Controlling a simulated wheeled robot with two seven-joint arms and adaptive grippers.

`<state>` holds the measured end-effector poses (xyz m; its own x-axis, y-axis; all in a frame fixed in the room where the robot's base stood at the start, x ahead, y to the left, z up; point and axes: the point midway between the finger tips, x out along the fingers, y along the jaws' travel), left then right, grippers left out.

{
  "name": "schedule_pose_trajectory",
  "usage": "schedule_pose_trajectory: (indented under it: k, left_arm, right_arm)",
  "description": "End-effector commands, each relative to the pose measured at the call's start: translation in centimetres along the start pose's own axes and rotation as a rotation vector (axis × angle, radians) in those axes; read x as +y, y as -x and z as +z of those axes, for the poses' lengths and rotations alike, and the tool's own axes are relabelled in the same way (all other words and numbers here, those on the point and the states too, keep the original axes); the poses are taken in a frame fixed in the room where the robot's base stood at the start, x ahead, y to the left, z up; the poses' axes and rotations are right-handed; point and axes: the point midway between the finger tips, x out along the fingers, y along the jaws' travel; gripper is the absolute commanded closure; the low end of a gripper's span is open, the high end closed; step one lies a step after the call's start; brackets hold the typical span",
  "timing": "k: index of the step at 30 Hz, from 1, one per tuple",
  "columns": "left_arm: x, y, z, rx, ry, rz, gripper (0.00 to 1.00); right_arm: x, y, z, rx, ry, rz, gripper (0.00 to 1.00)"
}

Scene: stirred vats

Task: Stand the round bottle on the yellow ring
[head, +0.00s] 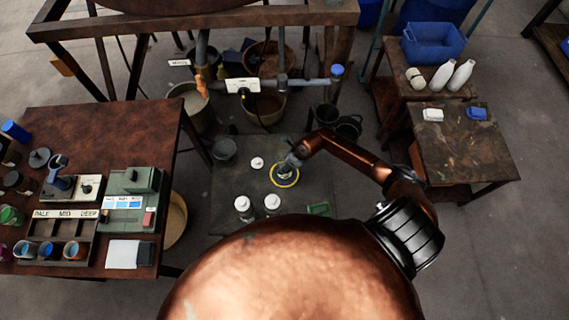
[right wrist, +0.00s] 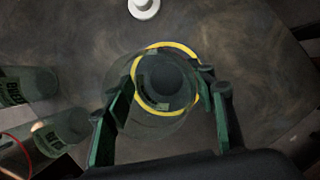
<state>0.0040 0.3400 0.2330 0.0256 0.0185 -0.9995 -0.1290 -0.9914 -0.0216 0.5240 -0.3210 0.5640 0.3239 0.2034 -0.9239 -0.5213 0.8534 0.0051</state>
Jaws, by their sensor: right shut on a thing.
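The round bottle (right wrist: 122,112) is clear, with a dark round part in its middle, and sits between the fingers of my right gripper (right wrist: 165,108). The yellow ring (right wrist: 168,45) shows around and through the bottle, so the bottle is over the ring, slightly toward the near left in the right wrist view. I cannot tell whether it touches the surface. In the head view my right gripper (head: 290,161) is at the yellow ring (head: 284,186) on the dark low table, and mostly hides the bottle. My left gripper is not in view.
Two white-capped bottles (head: 243,207) (head: 272,203) stand near the ring's front left. A small white piece (head: 257,163) lies left of it, a green tray (head: 319,209) to its front right. A grey bowl (head: 224,150) is at the far left corner.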

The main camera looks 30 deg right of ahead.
Motion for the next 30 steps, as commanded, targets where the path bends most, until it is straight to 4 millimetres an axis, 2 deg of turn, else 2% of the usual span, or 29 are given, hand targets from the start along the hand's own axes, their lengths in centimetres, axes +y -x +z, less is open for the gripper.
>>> schedule_pose_trajectory:
  k: [8, 9, 16, 25, 30]
  left_arm:
    - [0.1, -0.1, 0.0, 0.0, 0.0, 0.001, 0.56]
    - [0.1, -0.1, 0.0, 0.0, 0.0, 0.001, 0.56]
    - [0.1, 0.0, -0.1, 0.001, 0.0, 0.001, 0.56]
    - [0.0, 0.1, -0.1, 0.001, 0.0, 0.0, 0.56]
    - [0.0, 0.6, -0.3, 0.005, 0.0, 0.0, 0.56]
  right_arm:
    - [-0.1, -0.1, 0.1, -0.002, 0.002, -0.002, 0.87]
    - [0.0, -0.1, 0.0, 0.0, 0.001, -0.001, 0.48]
    - [0.0, -0.1, 0.0, 0.0, 0.001, -0.001, 0.32]
    - [0.0, 0.1, 0.1, 0.0, 0.001, -0.001, 0.32]
    - [-0.1, 1.9, 0.1, 0.0, 0.003, -0.003, 0.32]
